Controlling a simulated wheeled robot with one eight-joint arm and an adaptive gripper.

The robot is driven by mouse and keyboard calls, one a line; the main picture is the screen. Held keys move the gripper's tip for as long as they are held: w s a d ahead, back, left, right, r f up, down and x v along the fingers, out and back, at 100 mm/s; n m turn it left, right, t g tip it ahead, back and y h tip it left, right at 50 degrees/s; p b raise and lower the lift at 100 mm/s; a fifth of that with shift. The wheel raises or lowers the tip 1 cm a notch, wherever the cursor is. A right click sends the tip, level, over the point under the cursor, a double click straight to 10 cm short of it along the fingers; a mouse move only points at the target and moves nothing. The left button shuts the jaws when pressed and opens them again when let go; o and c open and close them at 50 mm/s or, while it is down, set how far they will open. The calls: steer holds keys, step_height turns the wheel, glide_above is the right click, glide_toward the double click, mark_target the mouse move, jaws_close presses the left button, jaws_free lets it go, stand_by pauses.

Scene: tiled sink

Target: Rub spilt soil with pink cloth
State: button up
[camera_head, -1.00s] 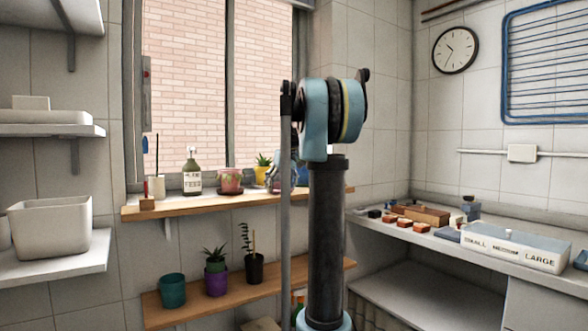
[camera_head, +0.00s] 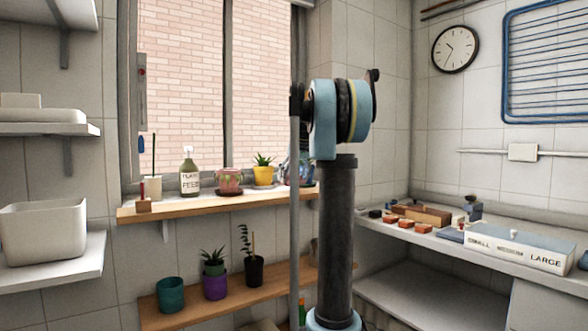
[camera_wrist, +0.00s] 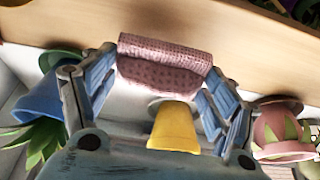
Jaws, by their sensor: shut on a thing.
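My gripper (camera_wrist: 164,64) is shut on the pink cloth (camera_wrist: 166,76), a textured folded piece held between the two blue-grey fingertips in the wrist view. The cloth lies across the inner edge of the wooden sill (camera_wrist: 60,25), in front of the pots; whether it touches the surface I cannot tell. No spilt soil can be made out in either view. In the head view my arm hides the cloth and most of my gripper.
The wrist view looks upside down. A blue pot (camera_wrist: 45,98), a yellow pot (camera_wrist: 174,128) and a pink pot (camera_wrist: 275,130) stand close around my fingers. In the head view, a feed bottle (camera_head: 189,174) stands further left on the sill; potted plants (camera_head: 214,280) sit below.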

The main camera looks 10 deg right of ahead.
steer(key=shift+a+r, duration=0.1)
steer(key=shift+r, duration=2.35)
steer(key=shift+s, duration=0.1)
